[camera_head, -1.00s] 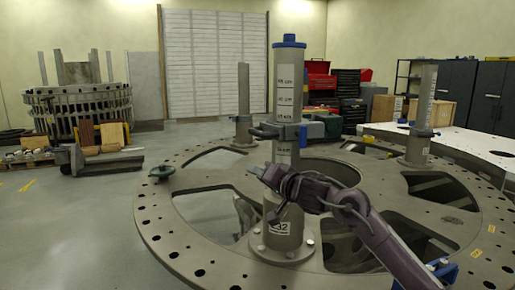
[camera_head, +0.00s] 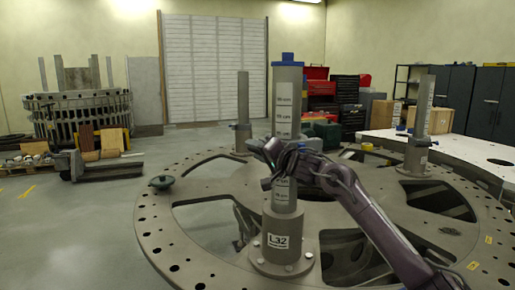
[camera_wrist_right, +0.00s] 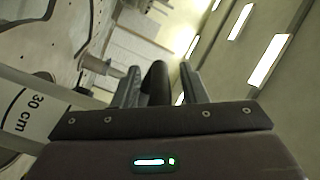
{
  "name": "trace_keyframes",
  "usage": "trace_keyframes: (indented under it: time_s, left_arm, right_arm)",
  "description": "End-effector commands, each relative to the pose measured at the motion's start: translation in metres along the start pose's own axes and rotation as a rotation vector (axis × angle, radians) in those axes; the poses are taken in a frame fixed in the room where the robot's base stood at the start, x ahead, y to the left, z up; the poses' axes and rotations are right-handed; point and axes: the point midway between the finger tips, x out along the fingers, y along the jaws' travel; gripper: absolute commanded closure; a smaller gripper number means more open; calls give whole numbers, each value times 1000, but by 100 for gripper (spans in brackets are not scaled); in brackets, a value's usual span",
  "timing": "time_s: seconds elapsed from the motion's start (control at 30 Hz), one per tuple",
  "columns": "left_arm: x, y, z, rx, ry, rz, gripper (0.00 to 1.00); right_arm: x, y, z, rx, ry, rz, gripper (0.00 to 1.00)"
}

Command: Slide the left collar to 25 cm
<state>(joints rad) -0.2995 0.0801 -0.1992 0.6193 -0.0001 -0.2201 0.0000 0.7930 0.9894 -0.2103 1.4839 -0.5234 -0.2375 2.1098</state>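The near post (camera_head: 285,105) stands upright with a blue cap, several height labels and an "L32" plate at its foot. My right gripper (camera_head: 272,153) is in front of this post at the collar's height and hides most of that grey collar. In the right wrist view my right gripper (camera_wrist_right: 160,88) has its fingers apart, with a dark rounded piece between them and a gap beside the right finger. The post there (camera_wrist_right: 35,110) reads "30 cm". A back left post (camera_head: 243,100) carries a low collar. The right post (camera_head: 422,108) has a low collar (camera_head: 418,140). My left gripper is out of view.
The round turret plate (camera_head: 190,240) has large cutouts and many holes. A white table (camera_head: 460,150) is at the right. Open floor lies to the left.

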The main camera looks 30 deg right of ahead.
Motion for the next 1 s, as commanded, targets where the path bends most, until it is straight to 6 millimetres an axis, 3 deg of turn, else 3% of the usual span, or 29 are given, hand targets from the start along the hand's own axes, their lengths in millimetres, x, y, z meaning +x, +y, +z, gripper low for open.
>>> trace_keyframes:
  time_s: [0.2, 0.5, 0.77, 1.0]
  left_arm:
    - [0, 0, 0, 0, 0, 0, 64]
    - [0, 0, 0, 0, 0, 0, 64]
    - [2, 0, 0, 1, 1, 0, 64]
    - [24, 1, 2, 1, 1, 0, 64]
  right_arm:
    - [0, 1, 0, -1, 0, 0, 61]
    - [0, -1, 0, -1, 1, -2, 100]
    - [0, 1, 0, -1, 3, -3, 100]
    - [0, 36, 24, 0, -3, 3, 100]
